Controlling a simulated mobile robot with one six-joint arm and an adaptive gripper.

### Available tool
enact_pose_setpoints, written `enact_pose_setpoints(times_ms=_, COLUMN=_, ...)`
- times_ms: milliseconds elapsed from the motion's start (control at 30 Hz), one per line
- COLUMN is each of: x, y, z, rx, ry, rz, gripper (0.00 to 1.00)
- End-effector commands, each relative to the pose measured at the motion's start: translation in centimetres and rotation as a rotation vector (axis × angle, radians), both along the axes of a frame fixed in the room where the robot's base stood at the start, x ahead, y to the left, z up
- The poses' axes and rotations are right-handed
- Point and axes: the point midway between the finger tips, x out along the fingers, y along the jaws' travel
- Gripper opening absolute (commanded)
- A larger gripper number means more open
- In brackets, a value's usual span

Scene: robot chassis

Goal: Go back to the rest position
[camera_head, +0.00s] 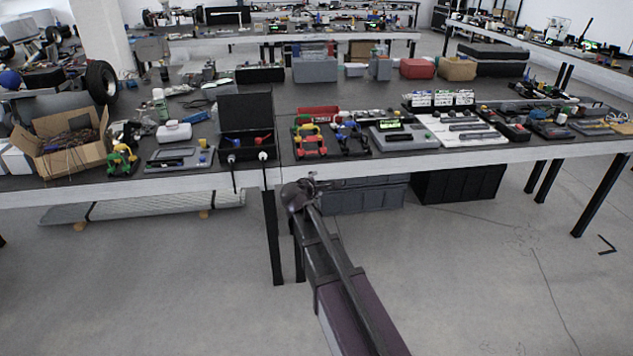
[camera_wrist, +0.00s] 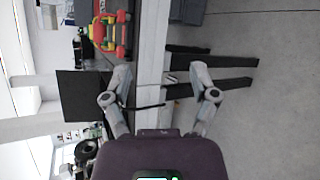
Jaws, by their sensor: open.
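My arm reaches up from the bottom of the head view to just in front of the table's (camera_head: 400,165) front edge. Its end is small and dark there, and the jaws are hard to make out. In the wrist view my gripper (camera_wrist: 161,80) is open, with its two grey fingers spread wide and nothing held between them. A thin black cable (camera_wrist: 145,107) and the white table edge (camera_wrist: 151,45) show beyond the fingers; I cannot tell the exact gap to them.
A black box (camera_head: 247,143) with a raised lid and red-handled items stands near the table edge. A cardboard box (camera_head: 68,145) is at left. Open floor (camera_head: 480,280) lies to the right of my arm.

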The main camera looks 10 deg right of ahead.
Motion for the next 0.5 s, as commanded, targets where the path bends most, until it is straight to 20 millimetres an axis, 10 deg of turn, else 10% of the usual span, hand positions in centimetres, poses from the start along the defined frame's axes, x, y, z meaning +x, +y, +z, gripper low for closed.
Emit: enact_pose_setpoints(times_ms=500, x=-0.46, y=-0.28, z=-0.17, rx=0.025, ry=0.004, rz=-0.018, gripper=0.76)
